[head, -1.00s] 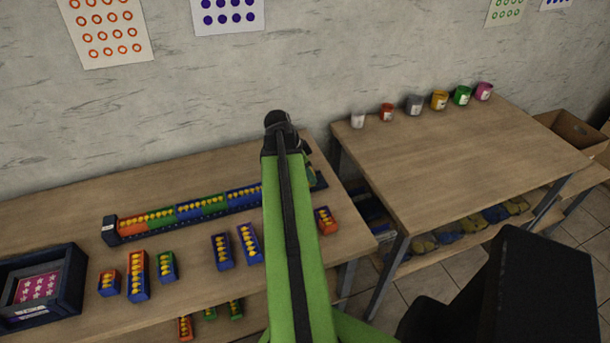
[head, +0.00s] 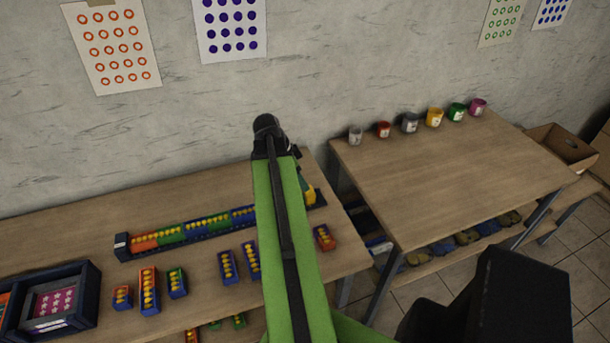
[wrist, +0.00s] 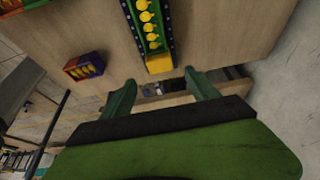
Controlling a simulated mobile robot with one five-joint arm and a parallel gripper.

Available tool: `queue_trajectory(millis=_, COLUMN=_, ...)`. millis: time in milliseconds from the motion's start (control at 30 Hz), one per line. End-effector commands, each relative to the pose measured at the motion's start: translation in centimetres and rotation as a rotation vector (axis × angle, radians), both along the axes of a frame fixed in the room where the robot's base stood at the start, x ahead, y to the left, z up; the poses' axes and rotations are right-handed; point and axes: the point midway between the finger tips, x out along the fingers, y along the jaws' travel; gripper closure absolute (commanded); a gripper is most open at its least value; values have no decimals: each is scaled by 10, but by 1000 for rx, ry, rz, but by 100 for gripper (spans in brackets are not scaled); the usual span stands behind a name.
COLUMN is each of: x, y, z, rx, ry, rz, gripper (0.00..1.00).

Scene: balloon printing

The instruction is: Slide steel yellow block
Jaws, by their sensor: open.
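The steel yellow block (wrist: 159,63) sits at the near end of a dark rail in the wrist view, up against a row of yellow balloon-shaped pieces on green. In the head view it is a small yellow patch (head: 310,197) at the rail's right end, partly hidden by my arm. My gripper (wrist: 161,79) is open and empty; its two green fingers stand either side of the block's end, a little short of it in the picture. Whether they touch it I cannot tell. The long rail (head: 193,236) holds orange, green and blue segments. In the head view my arm mostly hides the gripper.
Small loose blocks, such as an orange-and-blue one (head: 324,237), lie in front of the rail. A dark tray (head: 88,310) is at the left. A second table (head: 440,180) with several paint cups stands at the right across a gap; its middle is clear.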

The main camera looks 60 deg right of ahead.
Motion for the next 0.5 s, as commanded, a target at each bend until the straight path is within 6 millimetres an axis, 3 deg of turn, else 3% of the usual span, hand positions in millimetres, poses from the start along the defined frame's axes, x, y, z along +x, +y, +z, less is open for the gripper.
queue_trajectory(millis=33, x=3, y=4, z=24, rx=0, ry=0, rz=1, gripper=31)
queue_trajectory(millis=200, x=13, y=15, z=57, rx=0, ry=0, rz=1, gripper=31)
queue_trajectory(millis=500, x=21, y=24, z=77, rx=0, ry=0, rz=0, gripper=31)
